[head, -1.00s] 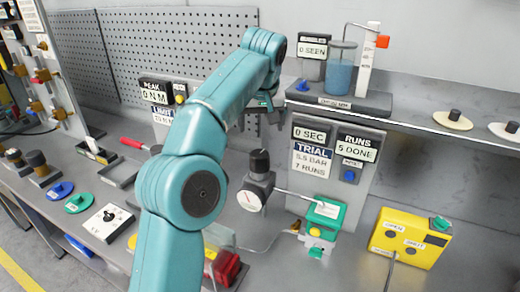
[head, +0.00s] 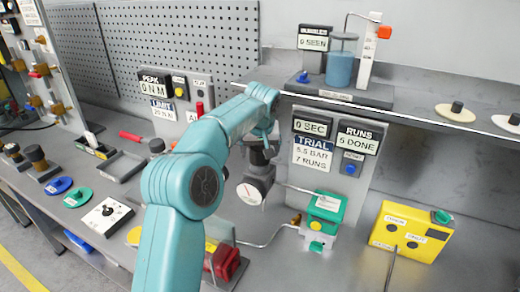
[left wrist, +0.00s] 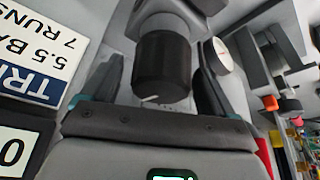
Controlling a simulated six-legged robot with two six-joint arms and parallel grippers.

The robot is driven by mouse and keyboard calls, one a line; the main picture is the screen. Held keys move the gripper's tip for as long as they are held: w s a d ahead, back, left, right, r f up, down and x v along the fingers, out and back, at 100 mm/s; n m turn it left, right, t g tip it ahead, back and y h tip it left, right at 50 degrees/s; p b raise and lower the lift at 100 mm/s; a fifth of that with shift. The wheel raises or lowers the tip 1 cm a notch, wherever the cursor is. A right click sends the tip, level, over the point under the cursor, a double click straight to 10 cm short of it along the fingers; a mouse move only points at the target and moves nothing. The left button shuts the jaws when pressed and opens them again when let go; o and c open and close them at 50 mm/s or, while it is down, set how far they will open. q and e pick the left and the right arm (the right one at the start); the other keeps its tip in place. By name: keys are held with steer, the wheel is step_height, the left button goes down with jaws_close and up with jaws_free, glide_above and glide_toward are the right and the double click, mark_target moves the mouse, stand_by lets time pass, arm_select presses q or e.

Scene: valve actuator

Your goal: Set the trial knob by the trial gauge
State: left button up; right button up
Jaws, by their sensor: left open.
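The trial knob (head: 262,156) is a black ribbed cylinder on a grey regulator body. The round white trial gauge (head: 249,194) sits on that body's lower front, its reading too small to make out. My left gripper (head: 264,137) is above the knob, partly hidden by my arm. In the left wrist view the knob (left wrist: 163,68), with a white mark on its rim, lies between the open fingers of my left gripper (left wrist: 160,85). Gaps show on both sides of it. The gauge (left wrist: 217,55) shows edge-on behind one finger. My right gripper is out of view.
The trial panel (head: 313,152) behind reads 5.5 BAR, 7 RUNS, 0 SEC and 5 DONE. A green-topped valve unit (head: 324,215) and a yellow box (head: 409,233) stand to the right. A shelf (head: 430,122) overhangs behind. A red part (head: 224,263) is near the front.

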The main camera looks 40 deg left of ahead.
arm_select(q)
steer(key=shift+s+r, duration=0.1)
steer(key=shift+c, duration=0.9)
steer(key=c, duration=0.8)
steer(key=shift+m, duration=0.3)
steer(key=shift+r+m+t+h+p, duration=0.1)
steer(key=shift+m+t+h+p, duration=0.35)
steer(key=shift+m, duration=0.45)
steer(key=m+h+p, duration=0.1)
steer(key=m+p, duration=0.1)
steer(key=m, duration=0.1)
steer(key=shift+m+t+h+p, duration=0.3)
steer(key=shift+m+h, duration=0.25)
steer(key=shift+m, duration=0.95)
